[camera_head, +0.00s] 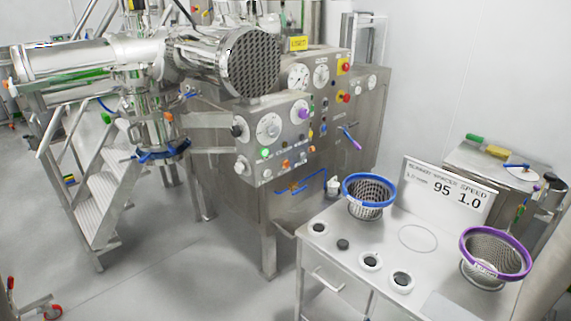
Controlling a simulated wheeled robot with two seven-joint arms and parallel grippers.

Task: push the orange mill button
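A steel control panel (276,140) is on the front of the machine in the middle of the view. On its lower part is an orange button (285,164), to the right of and below a green button (265,154). A second small orange spot (310,149) shows farther right on the panel's side face. The labels are too small to read, so I cannot tell which one is the mill button. Neither of my grippers is in view, and nothing is touching the panel.
A steel table (345,268) stands at front right with a blue-rimmed basket (368,205), a purple-rimmed basket (490,268) and a sign (446,190). Steel steps (97,210) are at left. The grey floor (185,275) in front of the machine is clear.

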